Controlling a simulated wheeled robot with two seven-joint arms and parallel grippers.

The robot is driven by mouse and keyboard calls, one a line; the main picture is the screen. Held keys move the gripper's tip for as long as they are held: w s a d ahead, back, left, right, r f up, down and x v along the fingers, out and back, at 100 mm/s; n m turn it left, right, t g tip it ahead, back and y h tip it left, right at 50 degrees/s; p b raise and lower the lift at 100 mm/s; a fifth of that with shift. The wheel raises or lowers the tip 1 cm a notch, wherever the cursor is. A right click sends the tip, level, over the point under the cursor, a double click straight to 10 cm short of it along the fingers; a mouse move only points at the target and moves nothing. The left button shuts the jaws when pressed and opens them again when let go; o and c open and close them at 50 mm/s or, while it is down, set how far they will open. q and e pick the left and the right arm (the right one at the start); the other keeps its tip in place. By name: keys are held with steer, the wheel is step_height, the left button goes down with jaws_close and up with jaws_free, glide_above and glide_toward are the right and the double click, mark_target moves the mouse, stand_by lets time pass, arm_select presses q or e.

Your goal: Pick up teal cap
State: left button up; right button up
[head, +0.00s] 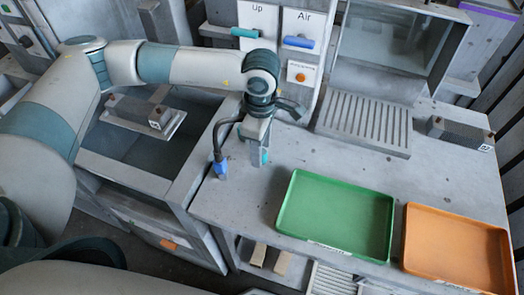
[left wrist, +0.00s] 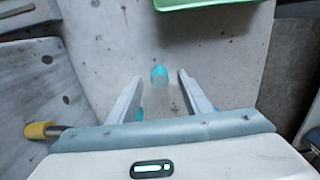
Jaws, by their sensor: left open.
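The teal cap (left wrist: 160,75) is a small cylinder on the grey table. In the left wrist view it shows between the tips of my open left gripper (left wrist: 160,78), with a gap to each finger. In the head view the teal cap (head: 264,156) is a small patch beside the fingers of my left gripper (head: 258,148), partly hidden by them. The gripper points down at the table's left part and holds nothing. I cannot tell how far above the cap the fingertips are. My right gripper is not in view.
A green tray (head: 337,214) and an orange tray (head: 458,248) lie on the table's right part. A blue object (head: 221,169) is left of the gripper. A ribbed grey plate (head: 367,128) stands behind. A yellow handle (left wrist: 40,130) shows in the left wrist view.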

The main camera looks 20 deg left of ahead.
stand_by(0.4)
arm_select(q)
steer(key=c, duration=1.1)
steer(key=shift+c, duration=0.2)
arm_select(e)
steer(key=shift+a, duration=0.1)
arm_select(q)
steer(key=shift+r+b, duration=0.35)
steer(key=shift+r, duration=0.1)
steer(key=r+b, duration=0.2)
steer(key=r, duration=0.1)
steer(key=shift+s+d+r, duration=0.15)
steer(key=shift+s+d, duration=0.05)
steer(key=shift+s, duration=0.15)
steer(key=s+d+r+b, duration=0.3)
steer(key=s+r, duration=0.3)
steer(key=s, duration=0.4)
steer(key=shift+s+r, duration=0.2)
steer(key=shift+r, duration=0.2)
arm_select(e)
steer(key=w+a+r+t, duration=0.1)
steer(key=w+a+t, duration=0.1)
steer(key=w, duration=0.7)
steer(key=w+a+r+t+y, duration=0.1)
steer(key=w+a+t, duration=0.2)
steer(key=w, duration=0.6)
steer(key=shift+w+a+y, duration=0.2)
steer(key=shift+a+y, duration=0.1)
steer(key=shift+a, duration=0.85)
